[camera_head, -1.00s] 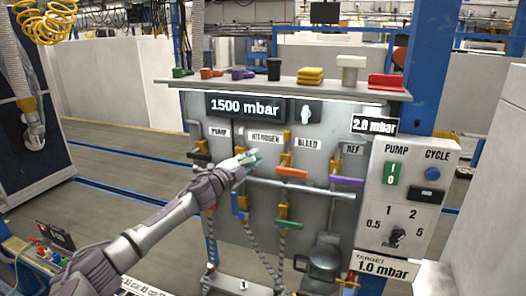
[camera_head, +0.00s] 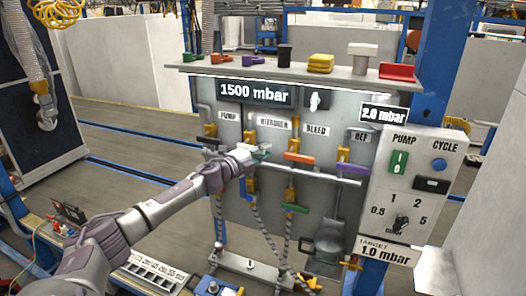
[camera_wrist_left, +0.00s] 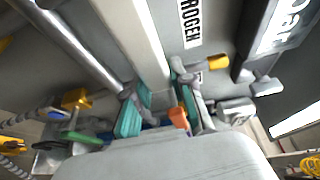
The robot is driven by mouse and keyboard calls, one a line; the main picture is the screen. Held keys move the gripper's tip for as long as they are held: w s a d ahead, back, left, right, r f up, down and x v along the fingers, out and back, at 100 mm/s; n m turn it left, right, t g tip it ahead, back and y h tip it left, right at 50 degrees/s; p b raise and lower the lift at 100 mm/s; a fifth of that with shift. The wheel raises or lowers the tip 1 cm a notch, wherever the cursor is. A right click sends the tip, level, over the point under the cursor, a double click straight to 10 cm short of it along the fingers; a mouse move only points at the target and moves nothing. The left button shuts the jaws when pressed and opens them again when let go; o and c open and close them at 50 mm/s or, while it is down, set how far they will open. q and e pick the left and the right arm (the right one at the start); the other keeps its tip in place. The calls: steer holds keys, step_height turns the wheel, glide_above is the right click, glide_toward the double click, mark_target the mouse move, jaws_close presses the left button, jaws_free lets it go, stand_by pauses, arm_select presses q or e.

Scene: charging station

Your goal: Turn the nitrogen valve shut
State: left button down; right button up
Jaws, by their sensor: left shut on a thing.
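The nitrogen valve sits on the grey panel (camera_head: 335,105) below the NITROGEN label (camera_head: 273,123), which also shows in the left wrist view (camera_wrist_left: 190,22). My left gripper (camera_head: 256,155) reaches in from the left and is shut at this valve. The gripper hides most of the valve, so its handle angle is unclear. In the left wrist view the gripper's teal-padded fingers (camera_wrist_left: 165,112) stand around a small part with orange and blue on it. My right gripper is not in view.
Beside it are the black pump handle (camera_head: 212,142), the orange bleed handle (camera_head: 300,158) and the purple REF handle (camera_head: 350,167). A green handle (camera_head: 295,208) is lower. A shelf (camera_head: 330,80) with loose items overhangs the panel. A control box (camera_head: 410,195) stands right.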

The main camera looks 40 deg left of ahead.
arm_select(q)
steer(key=shift+f, duration=0.1)
steer(key=c, duration=1)
jaws_free()
steer(key=shift+o, duration=0.2)
steer(key=shift+s, duration=0.35)
steer(key=s+a, duration=0.1)
steer(key=s, duration=1)
steer(key=shift+a, duration=0.4)
